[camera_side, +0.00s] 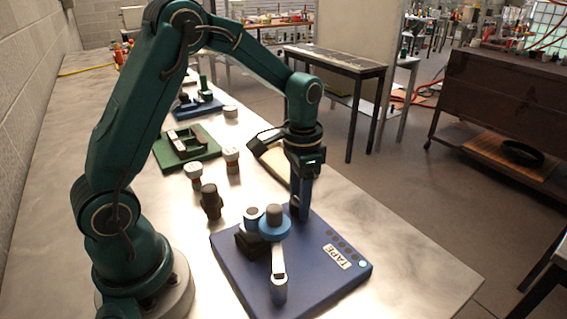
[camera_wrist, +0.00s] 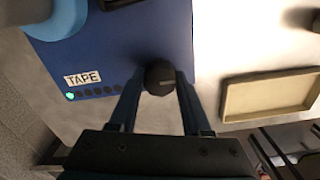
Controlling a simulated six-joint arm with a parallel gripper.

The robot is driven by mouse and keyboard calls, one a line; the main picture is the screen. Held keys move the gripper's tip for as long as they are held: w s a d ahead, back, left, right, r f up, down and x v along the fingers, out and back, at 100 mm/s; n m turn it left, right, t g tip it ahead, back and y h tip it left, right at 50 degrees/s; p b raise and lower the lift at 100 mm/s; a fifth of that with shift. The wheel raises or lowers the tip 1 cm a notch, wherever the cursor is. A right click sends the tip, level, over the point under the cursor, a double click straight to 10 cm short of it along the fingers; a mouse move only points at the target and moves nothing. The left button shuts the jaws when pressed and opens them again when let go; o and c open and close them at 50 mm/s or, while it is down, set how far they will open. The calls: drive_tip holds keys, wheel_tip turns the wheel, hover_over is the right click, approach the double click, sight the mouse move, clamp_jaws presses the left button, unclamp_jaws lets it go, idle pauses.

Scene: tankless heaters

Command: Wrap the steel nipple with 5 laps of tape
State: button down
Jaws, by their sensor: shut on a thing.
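The blue tape station (camera_side: 240,273) lies flat at the near end of the bench, marked TAPE, with a row of small lamps, one lit. On it stand a blue disc (camera_side: 274,229) with a grey top, a black block (camera_side: 247,243) and a grey-topped cylinder (camera_side: 279,291) with a pale strip leading to it. My gripper (camera_wrist: 160,82) points down over the station's far corner, shut on a dark, round-ended piece (camera_wrist: 160,77) with a small pale mark. I cannot tell whether that piece or the grey-topped cylinder is the steel nipple. The fingers hide its lower part in the side view.
A shallow beige tray (camera_wrist: 268,95) lies beside the station. Several fittings, including a dark one (camera_side: 210,202) and a pale-topped one (camera_side: 194,176), stand left of it. A green fixture (camera_side: 205,147) and another blue fixture (camera_side: 181,114) are farther back. The bench's near right is bare.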

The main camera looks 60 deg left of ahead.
idle(0.4)
drive_tip(key=shift+c, duration=1.8)
unclamp_jaws()
drive_tip(key=shift+r, duration=0.1)
drive_tip(key=shift+r, duration=2.5)
